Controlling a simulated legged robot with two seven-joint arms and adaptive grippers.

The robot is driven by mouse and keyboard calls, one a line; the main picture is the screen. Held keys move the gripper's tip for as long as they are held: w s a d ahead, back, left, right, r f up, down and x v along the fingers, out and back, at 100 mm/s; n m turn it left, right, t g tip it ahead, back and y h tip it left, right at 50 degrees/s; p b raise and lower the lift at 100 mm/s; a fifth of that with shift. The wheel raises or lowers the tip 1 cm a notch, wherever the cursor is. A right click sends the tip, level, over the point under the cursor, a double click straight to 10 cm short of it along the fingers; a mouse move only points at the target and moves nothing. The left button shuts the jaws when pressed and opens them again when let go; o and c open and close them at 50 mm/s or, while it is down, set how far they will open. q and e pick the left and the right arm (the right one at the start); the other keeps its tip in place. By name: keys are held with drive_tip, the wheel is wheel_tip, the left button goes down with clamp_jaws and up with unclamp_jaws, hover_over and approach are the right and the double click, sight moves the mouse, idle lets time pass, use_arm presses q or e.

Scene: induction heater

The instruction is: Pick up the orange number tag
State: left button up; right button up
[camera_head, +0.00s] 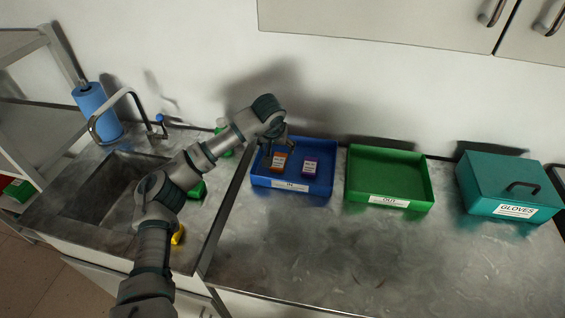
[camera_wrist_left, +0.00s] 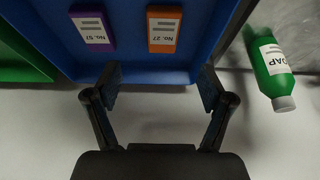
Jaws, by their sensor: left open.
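The orange number tag (camera_head: 278,162) lies in the blue tray (camera_head: 324,188), left of a purple tag (camera_head: 309,168). In the left wrist view the orange tag (camera_wrist_left: 164,29) carries a white label reading No. 27, and the purple tag (camera_wrist_left: 92,28) reads No. 57. My left gripper (camera_head: 276,151) is over the left part of the blue tray in the head view. In the left wrist view its two fingers (camera_wrist_left: 158,88) are spread apart with nothing between them, and the orange tag shows beyond the fingertips. My right gripper is not in view.
A green tray (camera_head: 428,190) labelled OUT stands right of the blue tray. A teal gloves box (camera_head: 480,187) is at the right. A green soap bottle (camera_wrist_left: 270,62) stands beside the blue tray. A sink (camera_head: 105,185) is at the left. The front counter is clear.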

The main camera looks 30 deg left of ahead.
use_arm(q)
hover_over(278, 160)
drive_tip(key=s, duration=0.2)
drive_tip(key=f, duration=0.5)
drive_tip(key=shift+s+d, duration=0.15)
drive_tip(key=shift+d, duration=0.1)
drive_tip(key=shift+a+f, duration=0.15)
drive_tip(key=shift+a, duration=0.1)
drive_tip(key=x, duration=0.2)
drive_tip(key=d+b+x, duration=0.1)
drive_tip(key=x, duration=0.1)
drive_tip(key=shift+f, duration=0.2)
drive_tip(key=shift+w+d+f, duration=0.2)
drive_tip(key=shift+w, duration=0.1)
drive_tip(key=shift+s+a+r, duration=0.1)
drive_tip(key=shift+c, duration=0.5)
drive_tip(key=shift+a+f, duration=0.2)
drive_tip(key=shift+a, duration=0.3)
drive_tip(key=c, duration=0.9)
drive_tip(key=shift+d, duration=0.1)
drive_tip(key=shift+c, duration=0.2)
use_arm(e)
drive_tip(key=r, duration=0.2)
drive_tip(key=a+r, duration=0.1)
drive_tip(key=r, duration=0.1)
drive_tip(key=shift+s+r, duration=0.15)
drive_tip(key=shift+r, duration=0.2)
